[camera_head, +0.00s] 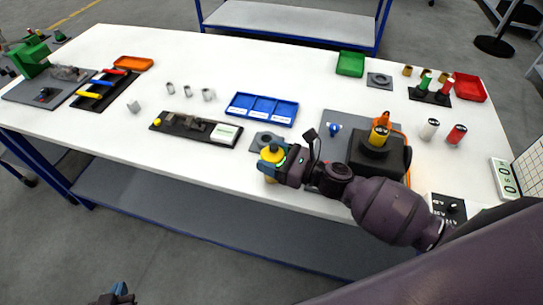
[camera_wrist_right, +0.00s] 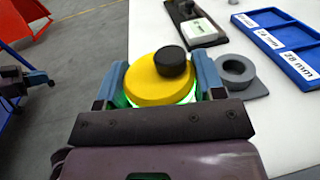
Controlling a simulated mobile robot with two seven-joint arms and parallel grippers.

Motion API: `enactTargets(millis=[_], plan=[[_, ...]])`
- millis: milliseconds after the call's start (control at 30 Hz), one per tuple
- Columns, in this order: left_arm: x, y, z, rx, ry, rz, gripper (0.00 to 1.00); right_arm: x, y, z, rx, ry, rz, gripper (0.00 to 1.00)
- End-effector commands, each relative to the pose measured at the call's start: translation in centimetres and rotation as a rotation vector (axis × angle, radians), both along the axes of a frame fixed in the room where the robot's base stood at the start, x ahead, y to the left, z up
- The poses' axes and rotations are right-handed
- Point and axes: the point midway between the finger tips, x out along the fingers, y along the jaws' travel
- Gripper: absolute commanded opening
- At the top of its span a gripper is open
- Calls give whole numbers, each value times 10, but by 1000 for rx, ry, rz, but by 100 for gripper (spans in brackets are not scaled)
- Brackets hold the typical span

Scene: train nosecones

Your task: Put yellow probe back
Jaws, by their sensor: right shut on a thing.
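My right gripper (camera_head: 270,165) is shut on a yellow round piece (camera_wrist_right: 160,80) with a black knob on top and a green part below. It also shows in the head view (camera_head: 272,153), at the table's front edge beside a grey ring (camera_wrist_right: 236,69). A yellow-banded cylinder (camera_head: 379,133) stands on a black block (camera_head: 365,158) behind my right arm. A yellow-handled tool (camera_head: 88,94) lies in a black tray (camera_head: 103,101) at the left. I cannot tell which yellow thing is the probe. My left gripper (camera_head: 121,290) shows only partly at the bottom edge, below the table.
A blue three-part tray (camera_head: 261,98) lies behind the grey ring. A black holder with a white block (camera_head: 225,134) is left of it. White (camera_head: 429,129) and red (camera_head: 456,135) cylinders stand at the right. The table's front-left area is mostly clear.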

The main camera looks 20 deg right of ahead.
Motion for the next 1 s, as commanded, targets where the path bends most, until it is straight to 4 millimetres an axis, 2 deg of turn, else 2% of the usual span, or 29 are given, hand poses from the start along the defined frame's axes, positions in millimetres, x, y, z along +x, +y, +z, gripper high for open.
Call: enactTargets(millis=[233, 267, 400, 767, 1000], plan=[[0, 0, -3, 1, 1, 0, 0, 0, 0, -4, 0, 0, 0, 32], [0, 0, -3, 1, 1, 0, 0, 0, 0, -3, 0, 0, 0, 67], [0, 0, -3, 1, 1, 0, 0, 0, 0, -3, 0, 0, 0, 88], [-3, 1, -1, 1, 5, 1, 0, 0, 0, 2, -1, -1, 0, 88], [-4, 1, -7, 2, 9, 1, 0, -24, -25, -1, -2, 3, -1, 88]])
